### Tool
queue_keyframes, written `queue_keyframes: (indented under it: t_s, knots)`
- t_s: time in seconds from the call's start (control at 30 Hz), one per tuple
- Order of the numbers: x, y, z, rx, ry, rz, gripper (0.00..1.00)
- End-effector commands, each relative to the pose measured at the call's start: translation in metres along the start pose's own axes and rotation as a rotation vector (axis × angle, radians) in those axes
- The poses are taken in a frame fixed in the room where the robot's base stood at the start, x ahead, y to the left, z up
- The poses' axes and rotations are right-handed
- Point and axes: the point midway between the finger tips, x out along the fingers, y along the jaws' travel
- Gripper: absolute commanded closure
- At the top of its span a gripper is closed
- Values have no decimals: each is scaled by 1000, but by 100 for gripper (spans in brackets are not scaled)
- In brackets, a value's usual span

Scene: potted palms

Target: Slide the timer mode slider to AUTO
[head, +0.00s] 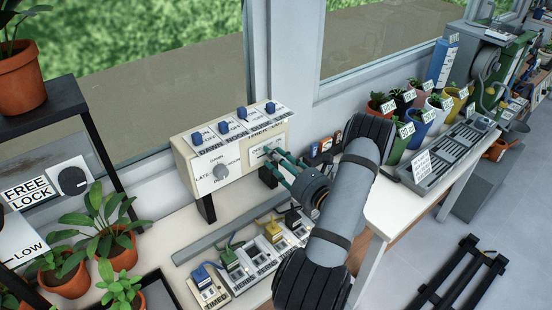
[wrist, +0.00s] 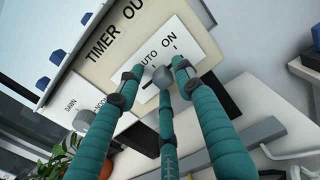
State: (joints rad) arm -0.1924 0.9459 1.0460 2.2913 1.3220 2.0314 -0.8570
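The timer box (head: 235,160) is a cream control unit by the window. Its white slider plate (head: 258,153) is at the right end of its front. In the wrist view the plate (wrist: 200,52) shows AUTO and ON; the left end of its lettering is hidden. The grey slider knob (wrist: 162,77) is close to the AUTO lettering, with a dark slot to its lower left. My gripper (head: 272,160) is in front of the plate. In the wrist view its teal fingers (wrist: 160,85) are spread around the knob; contact is unclear.
A round dial (head: 221,171) and several blue switches (head: 225,127) are on the same box. Potted plants (head: 115,245) stand at left, and labelled pots (head: 420,125) and a grey rack stand at right.

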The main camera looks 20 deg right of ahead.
Motion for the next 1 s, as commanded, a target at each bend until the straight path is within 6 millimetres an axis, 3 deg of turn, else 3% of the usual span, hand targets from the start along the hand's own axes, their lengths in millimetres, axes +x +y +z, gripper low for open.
queue_keyframes:
  t_s: [0.17,0.27,0.5,0.7,1.0]
  knots:
    - [-7,-1,-1,2,2,-3,64]
    - [-22,-2,-1,3,3,-5,64]
    - [-73,-3,-1,4,2,-8,64]
    - [-106,-2,0,2,1,-5,64]
    - [-120,0,0,0,0,1,64]
